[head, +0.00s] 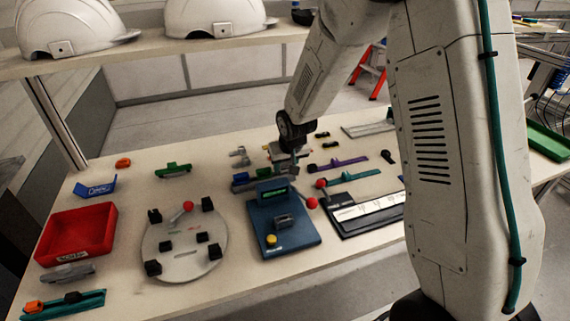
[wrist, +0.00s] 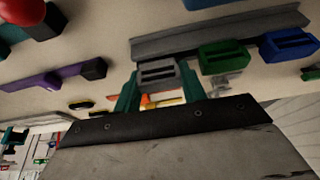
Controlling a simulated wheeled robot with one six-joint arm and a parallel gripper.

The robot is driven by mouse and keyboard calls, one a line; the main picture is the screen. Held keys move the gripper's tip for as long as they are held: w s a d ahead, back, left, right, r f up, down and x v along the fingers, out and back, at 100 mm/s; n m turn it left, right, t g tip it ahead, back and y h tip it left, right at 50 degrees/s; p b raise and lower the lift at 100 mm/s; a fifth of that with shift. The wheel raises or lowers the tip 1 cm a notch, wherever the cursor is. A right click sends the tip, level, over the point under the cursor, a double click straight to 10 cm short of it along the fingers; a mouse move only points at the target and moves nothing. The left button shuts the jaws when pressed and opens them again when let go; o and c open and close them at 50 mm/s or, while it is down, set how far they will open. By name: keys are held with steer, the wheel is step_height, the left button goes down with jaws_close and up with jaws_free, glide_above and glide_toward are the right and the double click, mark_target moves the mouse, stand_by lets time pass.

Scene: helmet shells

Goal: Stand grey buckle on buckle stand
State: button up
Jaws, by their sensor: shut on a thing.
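The grey buckle (wrist: 158,75) is between the teal fingers of my gripper (wrist: 160,92) in the wrist view; the gripper is shut on it. The buckle stand (wrist: 215,33) is a long grey rail. A green buckle (wrist: 223,57) and a blue buckle (wrist: 287,46) are at it, side by side. The grey buckle is in line with them, left of the green one, at the rail's left part. I cannot tell whether it touches the stand. In the head view my gripper (head: 288,160) is low over the table, behind the blue fixture, and the grey buckle is hard to make out.
The blue fixture (head: 300,236) with a red-knobbed lever stands in front of my gripper. A round plate (head: 185,263) with black blocks and a red tray (head: 67,240) are to the left. Purple (head: 343,164) and teal straps (head: 352,177) lie to the right. White helmets (head: 72,27) stand on the shelf.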

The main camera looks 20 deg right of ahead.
steer(key=shift+f, duration=0.35)
steer(key=shift+s+f, duration=0.15)
steer(key=o, duration=0.7)
steer(key=shift+s+f, duration=0.1)
steer(key=shift+o, duration=0.2)
steer(key=shift+r, duration=0.2)
steer(key=v, duration=1.2)
steer(key=shift+w+r, duration=0.25)
steer(key=shift+r, duration=0.3)
steer(key=s+d+r+g, duration=0.1)
steer(key=s+r, duration=0.3)
steer(key=s, duration=0.7)
steer(key=s+d+r+g, duration=0.1)
steer(key=s+r, duration=0.3)
steer(key=s, duration=0.7)
steer(key=s+d+r+g, duration=0.1)
steer(key=s+r, duration=0.3)
steer(key=s, duration=0.7)
steer(key=shift+s+r, duration=0.25)
